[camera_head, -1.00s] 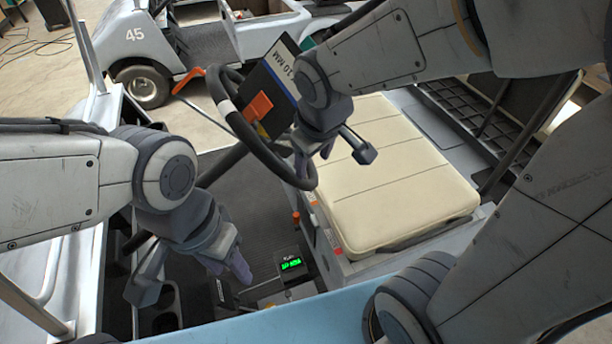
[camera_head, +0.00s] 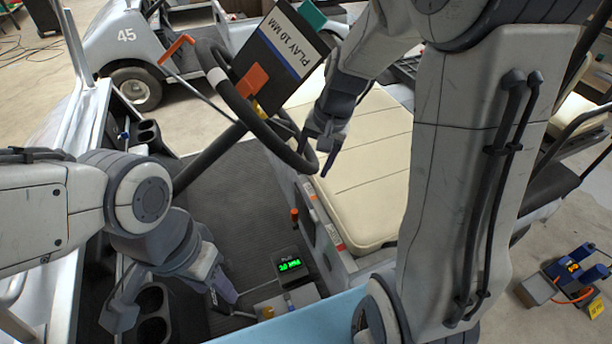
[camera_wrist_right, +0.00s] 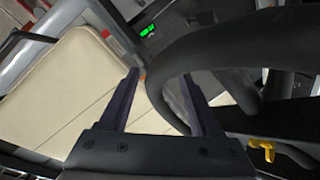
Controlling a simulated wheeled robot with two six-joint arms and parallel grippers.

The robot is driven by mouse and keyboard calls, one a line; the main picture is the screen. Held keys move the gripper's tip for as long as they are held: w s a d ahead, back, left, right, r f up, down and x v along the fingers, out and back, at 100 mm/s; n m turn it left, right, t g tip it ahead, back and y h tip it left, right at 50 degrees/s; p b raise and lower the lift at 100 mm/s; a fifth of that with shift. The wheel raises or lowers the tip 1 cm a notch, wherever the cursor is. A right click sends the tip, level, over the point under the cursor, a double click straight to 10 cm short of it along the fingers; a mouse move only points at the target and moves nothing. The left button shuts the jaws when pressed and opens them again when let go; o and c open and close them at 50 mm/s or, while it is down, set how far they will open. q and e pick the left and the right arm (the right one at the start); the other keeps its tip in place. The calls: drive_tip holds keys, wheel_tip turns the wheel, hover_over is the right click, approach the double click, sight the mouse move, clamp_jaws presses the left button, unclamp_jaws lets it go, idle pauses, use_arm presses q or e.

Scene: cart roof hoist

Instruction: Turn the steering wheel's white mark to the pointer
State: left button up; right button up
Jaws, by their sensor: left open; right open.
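The dark steering wheel (camera_head: 262,128) stands tilted in the cart, with its white mark (camera_head: 217,77) on the upper left of the rim. An orange pointer-like arm (camera_head: 177,47) sits outside the rim, up and left of the mark; the two are apart. My right gripper (camera_head: 318,160) is open at the near right end of the rim. In the right wrist view, the rim (camera_wrist_right: 225,50) passes between the open fingers (camera_wrist_right: 158,92), nearer the right finger; contact cannot be told. My left gripper (camera_head: 172,300) is open and empty, low at the left, away from the wheel.
A board reading "PLAY 10 MM" (camera_head: 288,48) and an orange block (camera_head: 251,80) are by the wheel. A cream seat (camera_head: 375,165) lies right of it. A small green-lit display (camera_head: 289,265) stands below. Cup holders (camera_head: 152,300) are near my left gripper.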

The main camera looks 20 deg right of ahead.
drive_tip(key=shift+x, duration=2.3)
drive_tip(key=shift+c, duration=0.2)
clamp_jaws()
drive_tip(key=shift+w, duration=0.1)
